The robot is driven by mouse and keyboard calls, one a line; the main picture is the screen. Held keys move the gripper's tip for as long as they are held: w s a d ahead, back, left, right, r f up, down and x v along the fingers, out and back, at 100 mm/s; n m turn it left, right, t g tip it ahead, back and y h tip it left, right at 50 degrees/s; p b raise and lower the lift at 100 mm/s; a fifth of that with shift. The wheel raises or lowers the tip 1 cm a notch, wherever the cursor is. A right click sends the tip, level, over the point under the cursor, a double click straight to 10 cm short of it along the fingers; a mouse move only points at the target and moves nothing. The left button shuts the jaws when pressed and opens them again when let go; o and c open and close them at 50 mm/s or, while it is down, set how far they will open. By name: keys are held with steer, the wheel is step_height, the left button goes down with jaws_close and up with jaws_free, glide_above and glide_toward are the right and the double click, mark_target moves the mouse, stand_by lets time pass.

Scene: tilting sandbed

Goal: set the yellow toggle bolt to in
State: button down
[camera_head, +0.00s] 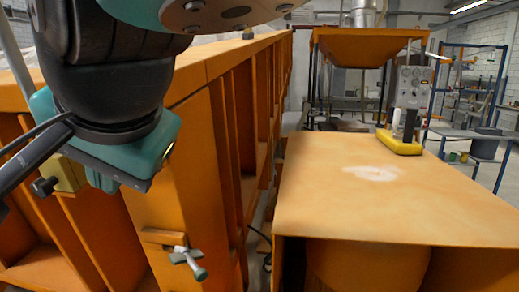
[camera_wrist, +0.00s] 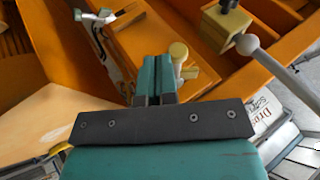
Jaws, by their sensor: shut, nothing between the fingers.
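A pale yellow round knob (camera_wrist: 178,52) on a small metal fitting shows in the wrist view, on the orange frame just beyond my fingertips and slightly right; I take it for the yellow toggle bolt. Whether it stands in or out I cannot tell. My gripper (camera_wrist: 155,78) is shut and empty, its teal fingers together. They look close to the knob, but I cannot tell whether they touch it. In the head view my teal gripper body (camera_head: 140,150) hangs before the orange frame (camera_head: 180,190); the knob is not visible there.
A metal clamp with a teal-tipped handle (camera_head: 187,257) sits below my gripper; the wrist view shows it at left (camera_wrist: 98,28). A yellow block with a dark knob (camera_wrist: 228,25) and a grey ball-ended lever (camera_wrist: 250,45) are at right.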

steer(key=d+f+b+v, duration=0.1)
steer(key=d+b+v, duration=0.1)
steer(key=v, duration=1)
steer(key=w+d+f+n+g+h, duration=0.1)
steer(key=w+d+f+n, duration=0.1)
steer(key=w+d+f, duration=0.35)
steer(key=w+d+f+n+g+h, duration=0.1)
steer(key=w+d+f+n+h, duration=0.15)
steer(key=d+f, duration=0.65)
steer(key=s+d+f+n+g+y, duration=0.2)
steer(key=s+d+f+n+g, duration=0.1)
steer(key=s+d+f, duration=0.4)
step_height(320, 180, down, 5)
steer(key=d, duration=0.2)
steer(key=shift+s+d+r+g, duration=0.2)
steer(key=shift+s+d+g, duration=0.1)
steer(key=shift+g, duration=0.1)
